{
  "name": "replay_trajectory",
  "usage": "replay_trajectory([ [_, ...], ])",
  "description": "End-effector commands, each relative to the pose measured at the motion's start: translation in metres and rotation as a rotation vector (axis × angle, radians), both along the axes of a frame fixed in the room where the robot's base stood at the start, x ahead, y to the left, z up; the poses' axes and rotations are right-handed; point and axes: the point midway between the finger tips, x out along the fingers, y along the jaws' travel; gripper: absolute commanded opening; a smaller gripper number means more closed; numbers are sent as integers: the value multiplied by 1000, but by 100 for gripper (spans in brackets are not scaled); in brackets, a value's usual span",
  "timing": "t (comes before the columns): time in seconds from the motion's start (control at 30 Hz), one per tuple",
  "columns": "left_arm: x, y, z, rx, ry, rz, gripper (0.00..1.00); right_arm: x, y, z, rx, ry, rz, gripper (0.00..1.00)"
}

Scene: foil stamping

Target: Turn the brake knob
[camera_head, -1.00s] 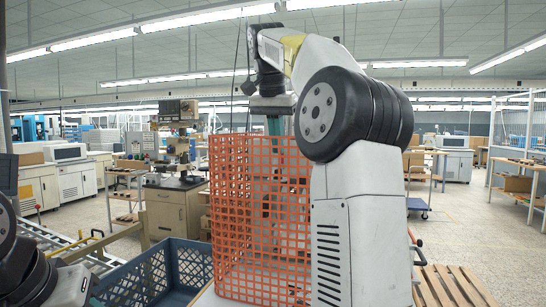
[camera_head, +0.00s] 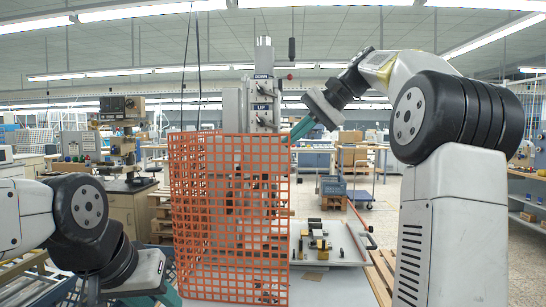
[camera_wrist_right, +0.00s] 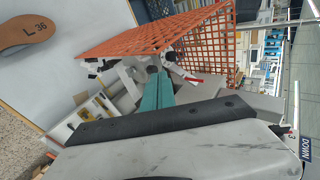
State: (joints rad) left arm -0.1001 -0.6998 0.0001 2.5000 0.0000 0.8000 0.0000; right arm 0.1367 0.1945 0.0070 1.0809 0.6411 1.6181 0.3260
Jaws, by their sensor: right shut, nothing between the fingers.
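The grey stamping machine (camera_head: 264,98), with DOWN and UP labels, stands behind an orange mesh guard (camera_head: 232,215). Small dark knobs (camera_head: 261,107) show beside the labels; I cannot tell which one is the brake knob. My right gripper (camera_head: 301,129) is shut and empty, its teal fingers pointing down-left just right of the machine's head. In the right wrist view, its teal fingers (camera_wrist_right: 157,88) lie together, with a black round knob (camera_wrist_right: 169,57) and a red-tipped lever (camera_wrist_right: 190,78) just beyond. My left gripper (camera_head: 168,297) is low at the left, partly cut off by the bottom edge.
The mesh guard closes off the machine's front and left. Small fixtures (camera_head: 318,243) lie on the worktable right of it. A wooden pallet (camera_head: 380,280) stands at lower right. A shoe insole (camera_wrist_right: 25,33) lies on a pale surface in the wrist view.

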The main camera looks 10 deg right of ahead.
Motion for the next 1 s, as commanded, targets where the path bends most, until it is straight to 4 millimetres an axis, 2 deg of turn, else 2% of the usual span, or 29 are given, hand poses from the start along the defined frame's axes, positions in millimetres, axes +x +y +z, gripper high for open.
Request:
replay_trajectory([
  [0.17, 0, 0, 0, 0, 0, 0, 36, 5, 17, -16, 0, 3, 4, 0],
  [0.53, 0, 0, 0, 0, 0, 0, 36, 25, 70, -69, -2, 4, 4, 0],
  [0.73, 0, 0, 0, 0, 0, 0, 36, 36, 96, -67, -2, 1, 3, 0],
  [1.0, 0, 0, 0, 0, 0, 0, 36, 40, 104, -66, -2, 1, 0, 0],
])
